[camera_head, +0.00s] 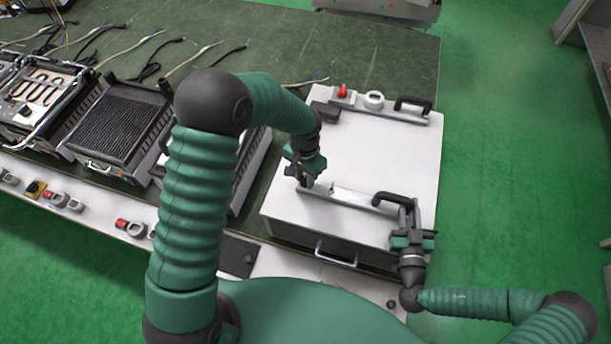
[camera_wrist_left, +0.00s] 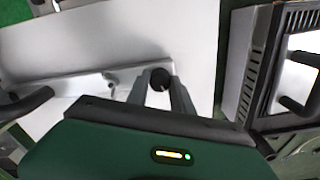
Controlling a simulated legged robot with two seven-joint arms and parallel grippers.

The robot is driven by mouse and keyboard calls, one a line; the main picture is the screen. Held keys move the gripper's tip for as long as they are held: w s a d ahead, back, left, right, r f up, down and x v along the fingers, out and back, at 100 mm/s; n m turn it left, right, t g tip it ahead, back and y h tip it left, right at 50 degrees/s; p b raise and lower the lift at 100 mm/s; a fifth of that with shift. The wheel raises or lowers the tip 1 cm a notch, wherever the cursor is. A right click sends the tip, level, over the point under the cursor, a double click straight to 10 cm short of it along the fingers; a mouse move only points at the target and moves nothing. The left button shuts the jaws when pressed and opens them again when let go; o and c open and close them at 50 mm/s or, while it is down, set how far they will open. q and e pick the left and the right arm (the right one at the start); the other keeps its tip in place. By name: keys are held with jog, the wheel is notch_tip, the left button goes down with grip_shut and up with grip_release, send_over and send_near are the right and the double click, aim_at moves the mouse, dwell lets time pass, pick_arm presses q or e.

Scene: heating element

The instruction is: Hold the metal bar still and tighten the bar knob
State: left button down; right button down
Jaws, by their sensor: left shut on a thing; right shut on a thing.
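The metal bar (camera_head: 348,200) lies across the front of a white box lid. It also shows in the left wrist view (camera_wrist_left: 65,92). A black handle (camera_head: 388,196) stands at its right end. My left gripper (camera_head: 303,181) is at the bar's left end. In the left wrist view its fingers are shut on the round black bar knob (camera_wrist_left: 159,78). In the head view the knob is hidden by the gripper. My right gripper (camera_head: 408,216) is shut on the black handle at the bar's right end; its exact contact is partly hidden.
A second bar (camera_head: 385,109) with a red knob (camera_head: 343,91), a white dial and a black handle lies along the lid's far edge. Opened heater units (camera_head: 120,122) with loose cables stand to the left. The lid's middle (camera_head: 372,150) is clear.

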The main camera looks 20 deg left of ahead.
pick_arm(q)
jog(key=m, duration=0.5)
jog(key=shift+m, duration=0.4)
jog(key=m, duration=0.5)
pick_arm(e)
jog(key=shift+a, duration=0.1)
pick_arm(q)
jog(key=m, duration=0.5)
jog(key=shift+m, duration=0.4)
jog(key=m, duration=0.5)
jog(key=shift+m, duration=0.3)
jog(key=c, duration=1.1)
grip_release()
